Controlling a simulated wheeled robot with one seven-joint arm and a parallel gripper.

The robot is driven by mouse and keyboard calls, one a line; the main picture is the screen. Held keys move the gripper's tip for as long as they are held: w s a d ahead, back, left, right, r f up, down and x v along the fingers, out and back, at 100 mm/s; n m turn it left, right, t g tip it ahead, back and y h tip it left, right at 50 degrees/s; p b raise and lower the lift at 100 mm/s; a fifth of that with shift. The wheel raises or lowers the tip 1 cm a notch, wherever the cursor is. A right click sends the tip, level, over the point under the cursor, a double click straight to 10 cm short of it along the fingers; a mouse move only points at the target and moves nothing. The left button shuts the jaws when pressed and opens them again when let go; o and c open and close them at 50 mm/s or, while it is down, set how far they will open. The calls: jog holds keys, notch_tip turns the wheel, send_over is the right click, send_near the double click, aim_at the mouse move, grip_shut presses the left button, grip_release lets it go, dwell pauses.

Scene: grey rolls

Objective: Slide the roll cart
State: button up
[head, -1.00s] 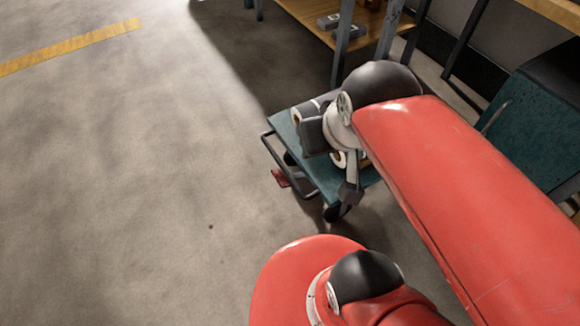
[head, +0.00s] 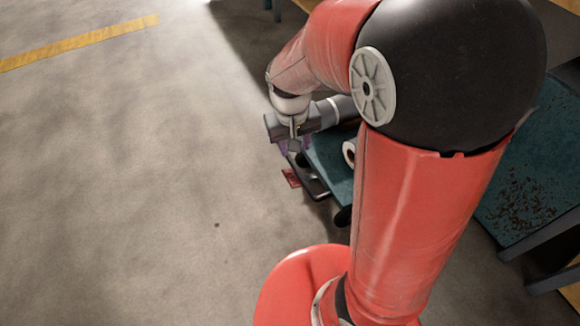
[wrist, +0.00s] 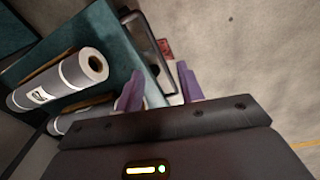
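The roll cart has a teal deck (head: 328,160), largely hidden behind my arm in the head view. It also shows in the wrist view (wrist: 115,60). Its dark handle loop (wrist: 150,45) sticks out from one end; in the head view it is at the deck's left end (head: 315,186). A grey-wrapped roll (wrist: 62,80) lies on the deck, with another partly hidden beneath my gripper body. My gripper (wrist: 160,88) has its purple fingers apart, the handle bar reaching toward the gap between them. I cannot tell whether they touch it. In the head view my gripper (head: 288,147) is at the handle end.
A small red part (head: 291,178) sits beside the handle near the floor. Bare concrete floor (head: 130,190) lies open to the left, with a yellow line (head: 80,44) farther back. A teal surface with rusty specks (head: 530,180) stands at the right.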

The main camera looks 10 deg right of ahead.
aim_at(293, 166)
jog(key=w+a+f+n+t+h+b, duration=0.1)
jog(key=w+a+f+h, duration=0.1)
jog(key=w+f+h, duration=0.3)
jog(key=w+a+f+n+h+b, duration=0.1)
jog(key=w+a+f+b, duration=0.1)
jog(key=f, duration=0.6)
jog(key=b+x, duration=0.1)
jog(key=x, duration=0.6)
jog(key=shift+d+f, duration=0.15)
jog(key=shift+d, duration=0.25)
grip_shut()
